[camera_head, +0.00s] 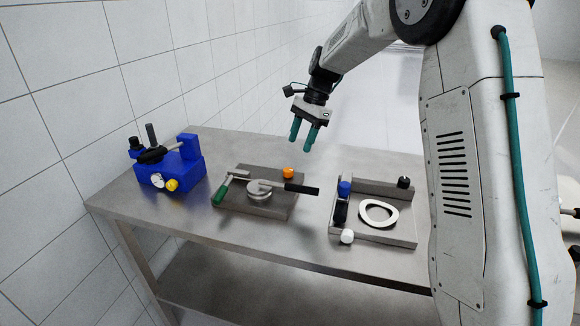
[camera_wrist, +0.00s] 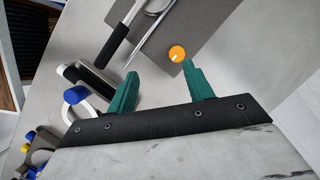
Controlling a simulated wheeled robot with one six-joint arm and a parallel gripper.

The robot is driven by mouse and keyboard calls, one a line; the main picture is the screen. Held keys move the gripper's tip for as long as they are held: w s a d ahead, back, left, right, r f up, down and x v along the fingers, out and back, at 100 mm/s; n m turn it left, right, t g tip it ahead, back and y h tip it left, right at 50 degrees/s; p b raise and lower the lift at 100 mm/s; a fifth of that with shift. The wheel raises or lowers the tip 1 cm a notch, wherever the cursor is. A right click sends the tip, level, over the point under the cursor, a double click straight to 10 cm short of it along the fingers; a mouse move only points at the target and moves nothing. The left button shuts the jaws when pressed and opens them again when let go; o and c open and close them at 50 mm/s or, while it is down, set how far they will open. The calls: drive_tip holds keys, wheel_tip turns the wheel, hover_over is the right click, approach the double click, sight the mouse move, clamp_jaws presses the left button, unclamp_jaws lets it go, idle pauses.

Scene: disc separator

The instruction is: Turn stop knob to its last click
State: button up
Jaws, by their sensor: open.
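No label shows which knob is the stop knob. An orange knob (camera_head: 288,173) sits at the back right of the middle fixture's dark plate (camera_head: 229,202). In the wrist view the orange knob (camera_wrist: 177,53) has a small pale mark and lies beyond the fingertips, between their lines. Other knobs are a yellow one (camera_head: 172,185) on the blue device, and a blue one (camera_head: 345,188), a black one (camera_head: 404,182) and a white one (camera_head: 347,236) on the right fixture. My gripper (camera_head: 301,145) is open and empty, above the table behind the middle fixture, its teal fingers pointing down.
The middle fixture carries a round metal part (camera_head: 259,190), a black-handled lever (camera_head: 300,188) and a green-handled lever (camera_head: 221,193). The blue device (camera_head: 187,170) stands at the left. The right fixture holds a white ring (camera_head: 378,222). Bare metal tabletop (camera_head: 315,215) lies between fixtures; a tiled wall rises behind.

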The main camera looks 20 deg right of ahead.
sight(289, 169)
drive_tip(key=shift+m, duration=0.7)
drive_tip(key=w+f, duration=0.1)
drive_tip(key=f, duration=0.2)
drive_tip(key=w+a+f, duration=0.1)
drive_tip(key=f, duration=0.3)
drive_tip(key=a+f, duration=0.1)
drive_tip(key=f, duration=0.2)
drive_tip(key=shift+w+a+f, duration=0.25)
drive_tip(key=shift+w+f, duration=0.15)
drive_tip(key=c, duration=1)
